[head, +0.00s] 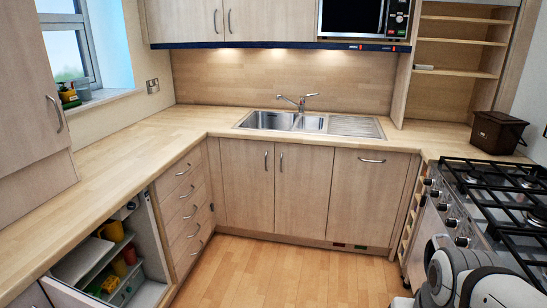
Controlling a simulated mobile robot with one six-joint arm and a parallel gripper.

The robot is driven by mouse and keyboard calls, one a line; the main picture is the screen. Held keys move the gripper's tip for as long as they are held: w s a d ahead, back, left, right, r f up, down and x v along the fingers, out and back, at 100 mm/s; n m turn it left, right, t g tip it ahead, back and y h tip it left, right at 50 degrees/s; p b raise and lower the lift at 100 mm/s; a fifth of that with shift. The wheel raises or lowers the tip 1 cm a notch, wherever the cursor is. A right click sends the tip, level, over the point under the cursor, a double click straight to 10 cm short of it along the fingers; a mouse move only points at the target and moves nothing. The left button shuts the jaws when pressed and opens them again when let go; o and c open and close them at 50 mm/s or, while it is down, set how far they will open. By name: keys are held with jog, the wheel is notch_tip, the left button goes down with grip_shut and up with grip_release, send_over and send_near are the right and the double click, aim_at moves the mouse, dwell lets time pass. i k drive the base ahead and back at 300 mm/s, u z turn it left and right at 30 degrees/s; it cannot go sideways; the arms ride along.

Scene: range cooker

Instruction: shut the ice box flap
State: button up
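An open under-counter compartment shows at the lower left, under the worktop, with a pale door edge (149,236) at its right side. Inside it a pale slanted panel or shelf (80,262) shows at the left. I cannot tell whether this panel is the ice box flap. A yellow mug (112,230), a red item (130,255) and a green item (110,285) are also inside. The worktop hides the upper part of the compartment. My gripper is out of view; only part of my white and grey arm shows at the lower right, far from the compartment.
A gas hob (505,190) with an oven front is at the right, close to my arm. A dark bin (497,132) stands behind it. A sink (285,121) is in the back worktop. The wooden floor (285,275) in the middle is clear.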

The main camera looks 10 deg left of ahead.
aim_at(77, 264)
jog(key=i, duration=2.25)
jog(key=u, duration=2.3)
jog(key=i, duration=1)
